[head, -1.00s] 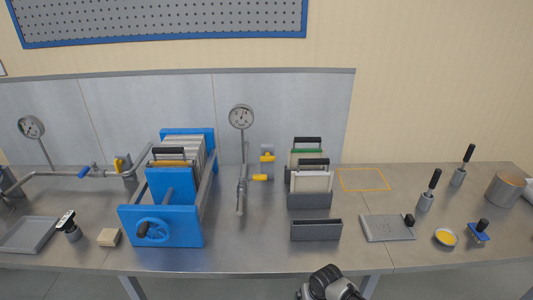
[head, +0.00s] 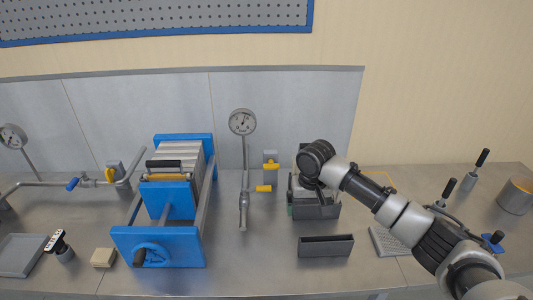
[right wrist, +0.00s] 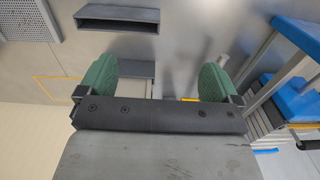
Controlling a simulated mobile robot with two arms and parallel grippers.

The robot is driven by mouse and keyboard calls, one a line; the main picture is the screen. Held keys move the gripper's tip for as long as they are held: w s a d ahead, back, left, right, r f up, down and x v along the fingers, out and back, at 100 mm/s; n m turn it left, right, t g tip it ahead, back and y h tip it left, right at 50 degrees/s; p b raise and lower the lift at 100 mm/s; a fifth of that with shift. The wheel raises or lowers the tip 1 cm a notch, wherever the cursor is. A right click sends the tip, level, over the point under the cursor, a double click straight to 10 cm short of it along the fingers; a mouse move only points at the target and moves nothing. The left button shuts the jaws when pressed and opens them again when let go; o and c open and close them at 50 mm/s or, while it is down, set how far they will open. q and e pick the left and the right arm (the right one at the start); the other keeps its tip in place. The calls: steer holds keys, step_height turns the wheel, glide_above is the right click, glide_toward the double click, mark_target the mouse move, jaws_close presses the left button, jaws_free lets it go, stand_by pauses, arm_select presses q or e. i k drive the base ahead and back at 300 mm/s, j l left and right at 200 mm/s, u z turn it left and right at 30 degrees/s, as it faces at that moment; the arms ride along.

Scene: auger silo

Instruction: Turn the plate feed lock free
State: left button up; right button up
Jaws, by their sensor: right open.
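No part is marked as the plate feed lock. A grey fitting with an upper yellow handle (head: 271,166) and a lower yellow lever (head: 263,188) stands right of the gauge pipe. A yellow piece also shows in the right wrist view (right wrist: 190,99), right of centre between the fingers. My right gripper (head: 308,190) is at the plate rack (head: 318,212), right of the yellow lever, and my wrist hides much of the rack. In the right wrist view its green-padded fingers (right wrist: 157,78) are wide apart with nothing between them. My left gripper is not in view.
The blue plate press (head: 158,245) with its handwheel stands left of the gauge pipe (head: 243,205). An empty grey holder (head: 325,246) is in front of the rack. A yellow valve handle (head: 110,175) is on the left pipe. Bench between press and holder is clear.

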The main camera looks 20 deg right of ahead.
mark_target(271, 165)
steer(key=i, duration=1.1)
